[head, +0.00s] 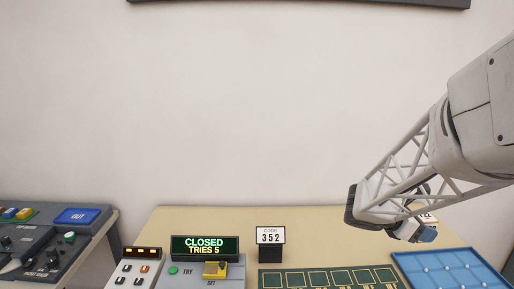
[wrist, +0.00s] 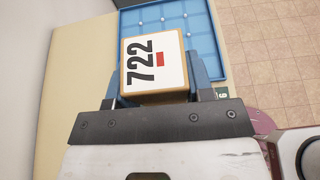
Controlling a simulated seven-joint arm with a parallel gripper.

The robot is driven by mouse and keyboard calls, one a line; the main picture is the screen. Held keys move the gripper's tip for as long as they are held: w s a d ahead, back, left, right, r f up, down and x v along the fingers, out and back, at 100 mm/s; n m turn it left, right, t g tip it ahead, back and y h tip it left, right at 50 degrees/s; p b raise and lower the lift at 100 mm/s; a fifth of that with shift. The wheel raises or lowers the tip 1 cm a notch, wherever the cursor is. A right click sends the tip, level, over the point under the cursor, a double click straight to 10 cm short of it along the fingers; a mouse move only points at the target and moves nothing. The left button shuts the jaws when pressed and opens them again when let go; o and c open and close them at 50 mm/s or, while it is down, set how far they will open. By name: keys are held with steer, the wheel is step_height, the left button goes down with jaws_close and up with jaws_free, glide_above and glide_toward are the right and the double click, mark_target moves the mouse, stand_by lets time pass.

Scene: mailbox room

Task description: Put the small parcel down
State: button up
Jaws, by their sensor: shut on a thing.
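The small parcel (wrist: 155,62) is a tan box with a white label reading 722 and a red mark. In the wrist view it sits between the two blue fingers of my gripper (wrist: 157,82), which is shut on it. In the head view my gripper (head: 424,232) is at the right, over the table's right part, and mostly hidden by the arm. Only a small part of the parcel's white label (head: 427,218) shows there. A blue tray (wrist: 196,22) with a grid of small light studs lies beyond the parcel in the wrist view.
The blue tray also shows at the table's right (head: 455,270). A green board (head: 328,279) with outlined squares lies left of it. A display (head: 205,246) reads CLOSED, TRIES 5. The back of the tan table (head: 320,217) is clear.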

step_height(320, 180, down, 12)
steer(key=shift+r, duration=0.25)
stand_by(0.4)
steer(key=shift+w, duration=0.1)
steer(key=w+a+r+n+t+y, duration=0.15)
steer(key=w+a+n+t, duration=0.25)
steer(key=w, duration=0.7)
steer(key=w+a+n+t+y, duration=0.2)
steer(key=w+a+n+t, duration=0.25)
steer(key=w, duration=0.55)
steer(key=w+a+r+n+t+y, duration=0.2)
steer(key=w+a+r+n+y, duration=0.1)
steer(key=a, duration=0.5)
steer(key=w+a+r+n+t+y, duration=0.3)
steer(key=w+a+n+y, duration=0.3)
steer(key=w, duration=0.4)
steer(key=shift+w+a+r+y, duration=0.25)
steer(key=shift+a+y, duration=0.2)
steer(key=shift+a, duration=0.45)
steer(key=shift+n, duration=0.25)
